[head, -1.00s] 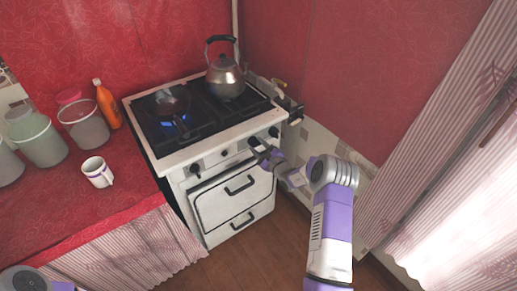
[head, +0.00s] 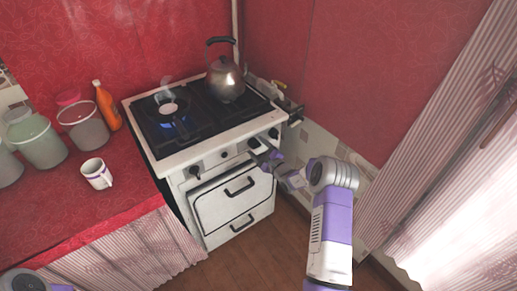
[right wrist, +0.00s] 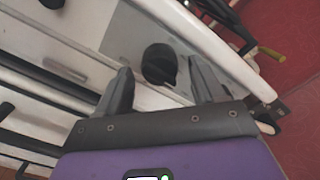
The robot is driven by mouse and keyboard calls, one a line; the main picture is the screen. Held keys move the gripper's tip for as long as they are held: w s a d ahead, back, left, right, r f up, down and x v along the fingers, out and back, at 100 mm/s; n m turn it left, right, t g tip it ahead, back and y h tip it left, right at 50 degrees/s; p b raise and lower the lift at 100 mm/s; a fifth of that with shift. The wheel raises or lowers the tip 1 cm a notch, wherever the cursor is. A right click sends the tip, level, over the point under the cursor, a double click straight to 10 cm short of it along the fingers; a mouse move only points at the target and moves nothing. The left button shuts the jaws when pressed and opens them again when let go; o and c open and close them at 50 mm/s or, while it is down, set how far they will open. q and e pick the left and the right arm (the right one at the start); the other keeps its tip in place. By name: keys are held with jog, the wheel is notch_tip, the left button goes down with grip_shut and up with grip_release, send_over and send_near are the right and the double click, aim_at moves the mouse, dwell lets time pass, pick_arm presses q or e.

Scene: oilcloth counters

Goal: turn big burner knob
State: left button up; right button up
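The white stove (head: 215,150) stands against the red wall with a row of black knobs along its front panel. My right gripper (head: 264,157) is in front of the panel's right part, close to a black knob (head: 254,143). In the right wrist view a round black knob (right wrist: 160,65) lies between the two fingertips of my open right gripper (right wrist: 163,80), with space showing beside it. I cannot tell whether a finger touches it, nor which knob is the big burner's. My left gripper is out of view; only part of that arm shows at the bottom left.
A blue flame (head: 168,125) burns at the left burner, where a small steaming pan (head: 170,108) sits. A kettle (head: 225,82) stands at the back right. A mug (head: 96,174), jars (head: 84,127) and an orange bottle (head: 107,106) stand on the red counter (head: 60,215).

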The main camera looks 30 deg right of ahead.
jog(key=s+p, duration=0.2)
jog(key=s, duration=0.5)
jog(key=shift+s+d, duration=0.3)
dwell(0.3)
jog(key=s+a+f+n+g+y+p, duration=0.1)
jog(key=s+a+f+n+g+y, duration=0.35)
jog(key=a, duration=0.65)
jog(key=s+a+f+n+g+y, duration=0.35)
jog(key=s+a+f+g, duration=0.25)
jog(key=a, duration=0.5)
jog(key=s+a+f+n+g+h+p, duration=0.1)
jog(key=s+a+f+n+g+h, duration=0.1)
jog(key=s+n, duration=0.5)
jog(key=s+a+f+n+g+h+p, duration=0.1)
jog(key=s+a+n+g, duration=0.4)
jog(key=s, duration=0.8)
jog(key=a+f+n+h, duration=0.1)
jog(key=n+h, duration=0.1)
jog(key=n, duration=0.1)
jog(key=shift+a+f+p, duration=0.15)
jog(key=shift+a+p, duration=0.15)
